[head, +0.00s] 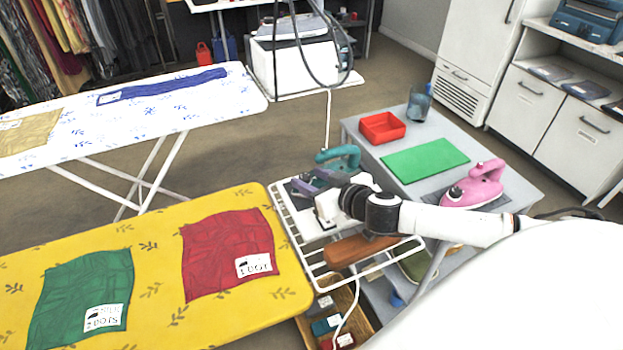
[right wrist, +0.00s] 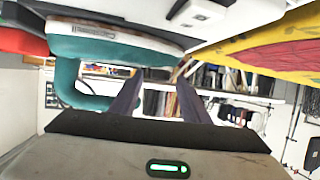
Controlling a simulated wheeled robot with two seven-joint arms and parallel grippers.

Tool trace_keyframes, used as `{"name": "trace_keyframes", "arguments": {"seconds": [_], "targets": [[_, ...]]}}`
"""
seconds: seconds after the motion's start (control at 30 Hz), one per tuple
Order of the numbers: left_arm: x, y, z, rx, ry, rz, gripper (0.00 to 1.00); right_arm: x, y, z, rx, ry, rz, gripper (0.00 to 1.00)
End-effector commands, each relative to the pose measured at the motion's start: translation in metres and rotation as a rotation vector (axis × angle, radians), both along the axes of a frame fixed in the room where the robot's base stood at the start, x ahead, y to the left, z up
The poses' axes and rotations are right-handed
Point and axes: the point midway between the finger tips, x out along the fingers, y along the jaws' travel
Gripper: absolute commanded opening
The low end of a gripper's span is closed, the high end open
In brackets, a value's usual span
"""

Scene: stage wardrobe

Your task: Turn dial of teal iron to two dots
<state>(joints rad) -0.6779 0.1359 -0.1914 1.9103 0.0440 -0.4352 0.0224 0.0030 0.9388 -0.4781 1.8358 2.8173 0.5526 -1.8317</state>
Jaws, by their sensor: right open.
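The teal iron (head: 340,157) is on the white wire rack (head: 281,216) at the end of the yellow ironing board, partly hidden behind my right gripper and arm. My right gripper (head: 310,184) is open, its dark purple fingers close to the iron's near side. In the right wrist view the iron's teal body (right wrist: 110,48) fills the upper left, and its curved handle (right wrist: 66,82) shows left of the fingers. The open right fingers (right wrist: 156,88) have nothing clearly between them. I cannot make out the dial or its setting. My left gripper is not in view.
The yellow board (head: 160,235) holds a red cloth (head: 225,245) and a green cloth (head: 75,300), each with a card. A grey table (head: 510,196) holds a red tray (head: 381,128), a green mat (head: 425,160) and a pink iron (head: 474,187). A brown wooden piece (head: 358,251) lies below my wrist.

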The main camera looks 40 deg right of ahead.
Motion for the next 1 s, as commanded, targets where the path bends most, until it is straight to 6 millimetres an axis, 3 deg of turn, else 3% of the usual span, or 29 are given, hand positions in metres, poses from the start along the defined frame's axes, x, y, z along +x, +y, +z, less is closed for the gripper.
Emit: {"name": "trace_keyframes", "arguments": {"seconds": [0.03,0.27,0.67,1.0], "targets": [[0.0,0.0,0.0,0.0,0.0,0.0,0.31,0.0,0.0,0.0,0.0,0.0,0.0,0.41],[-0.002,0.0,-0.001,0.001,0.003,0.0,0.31,0.0,0.0,0.0,0.0,0.0,0.0,0.02],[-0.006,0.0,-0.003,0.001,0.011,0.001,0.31,0.0,0.003,0.0,0.002,0.0,-0.072,0.01],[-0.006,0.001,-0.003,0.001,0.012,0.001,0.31,0.003,0.013,0.001,0.009,-0.002,-0.336,0.01]]}}
